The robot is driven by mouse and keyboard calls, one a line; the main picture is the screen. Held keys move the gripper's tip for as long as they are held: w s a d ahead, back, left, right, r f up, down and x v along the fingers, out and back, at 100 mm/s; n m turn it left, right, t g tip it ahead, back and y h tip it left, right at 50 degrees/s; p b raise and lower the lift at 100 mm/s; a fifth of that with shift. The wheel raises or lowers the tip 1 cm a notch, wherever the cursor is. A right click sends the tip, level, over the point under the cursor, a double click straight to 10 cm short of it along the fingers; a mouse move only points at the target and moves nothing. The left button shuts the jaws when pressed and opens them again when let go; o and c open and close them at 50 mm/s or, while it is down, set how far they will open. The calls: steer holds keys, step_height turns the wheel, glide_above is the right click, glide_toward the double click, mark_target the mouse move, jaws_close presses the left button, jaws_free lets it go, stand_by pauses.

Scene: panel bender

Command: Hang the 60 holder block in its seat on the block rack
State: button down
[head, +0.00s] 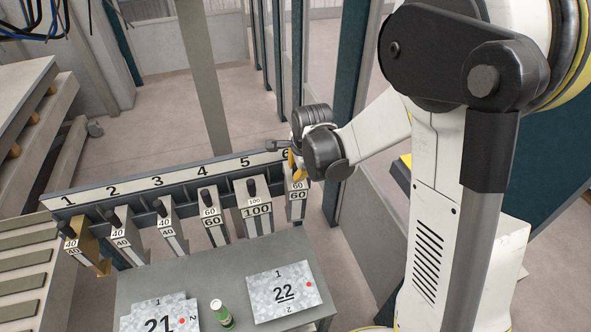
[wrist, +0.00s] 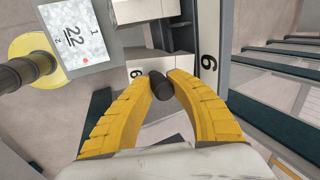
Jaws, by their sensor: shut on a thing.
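The grey block rack (head: 205,171) is a long numbered rail with seats 1 to 6. A 60 holder block (head: 297,204) is at the seat 6 end, beneath the partly covered number 6, hanging roughly upright. My gripper (head: 294,166) is shut on the black knob at this block's top. In the wrist view the yellow fingers of my gripper (wrist: 161,82) close on the knob from both sides. Whether the block rests in its seat or is held just off it, I cannot tell. Another 60 block (head: 212,221) hangs at seat 4.
Blocks marked 40 hang at seats 1 to 3, and a 100 block (head: 257,212) at seat 5. Below, a grey table (head: 235,262) carries plates 21 (head: 160,312) and 22 (head: 284,291) and a green bottle (head: 221,314). Blue-green posts (head: 349,95) stand behind the rack's right end.

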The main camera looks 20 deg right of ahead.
mark_target(294, 187)
steer(key=shift+f, duration=0.2)
stand_by(0.3)
steer(key=shift+f+b, duration=0.9)
steer(key=shift+b, duration=0.25)
steer(key=shift+s+d+f+b, duration=0.1)
steer(key=shift+s+f+b, duration=0.3)
steer(key=shift+f+b, duration=0.3)
steer(key=c, duration=1.2)
jaws_free()
steer(key=shift+w, duration=0.1)
steer(key=shift+c, duration=0.2)
